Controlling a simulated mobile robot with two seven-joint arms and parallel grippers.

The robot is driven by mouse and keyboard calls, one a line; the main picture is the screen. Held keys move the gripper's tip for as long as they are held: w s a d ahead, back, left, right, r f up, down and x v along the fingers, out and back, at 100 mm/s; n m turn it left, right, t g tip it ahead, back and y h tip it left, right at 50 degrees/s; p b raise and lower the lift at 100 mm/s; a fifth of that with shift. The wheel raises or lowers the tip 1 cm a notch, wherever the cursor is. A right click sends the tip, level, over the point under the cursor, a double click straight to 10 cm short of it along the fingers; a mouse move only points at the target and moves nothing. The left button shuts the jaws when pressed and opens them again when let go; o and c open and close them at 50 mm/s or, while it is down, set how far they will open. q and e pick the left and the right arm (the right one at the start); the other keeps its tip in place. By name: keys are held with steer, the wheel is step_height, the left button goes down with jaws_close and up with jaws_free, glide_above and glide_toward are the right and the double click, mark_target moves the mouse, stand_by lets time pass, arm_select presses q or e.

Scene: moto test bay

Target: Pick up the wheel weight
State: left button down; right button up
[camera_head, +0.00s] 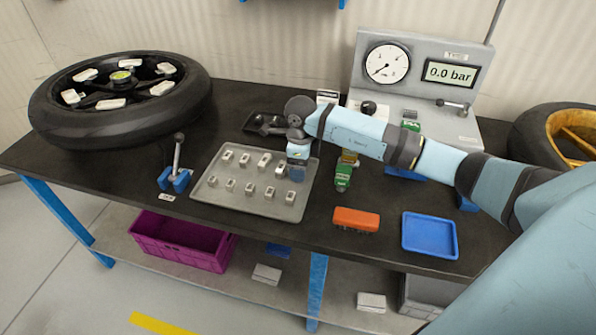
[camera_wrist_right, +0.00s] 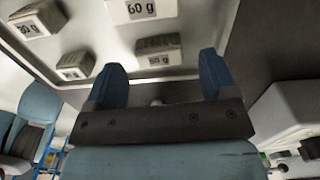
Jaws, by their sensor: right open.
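Several small pale wheel weights (camera_head: 250,187) stand in two rows on a grey tray (camera_head: 262,209) on the bench. In the right wrist view, one has a 60 g label (camera_wrist_right: 144,9), another a 30 g label (camera_wrist_right: 28,29). My right gripper (camera_head: 297,173) hangs over the tray's right part, beside the back row's right end. Its blue fingers (camera_wrist_right: 162,70) are open and apart in the wrist view. A weight (camera_wrist_right: 158,48) shows beyond the gap between them, its label hard to read. Nothing is visibly held. My left gripper is out of view.
A wheel (camera_head: 125,130) lies at the back left, and a blue-based lever (camera_head: 176,178) stands left of the tray. A gauge unit (camera_head: 430,75) stands at the back right. A green-capped bottle (camera_head: 343,178), an orange brush (camera_head: 356,218) and a blue tray (camera_head: 430,235) are to the right.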

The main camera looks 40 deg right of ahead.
steer(key=shift+f, duration=0.6)
steer(key=shift+r, duration=0.1)
steer(key=c, duration=1)
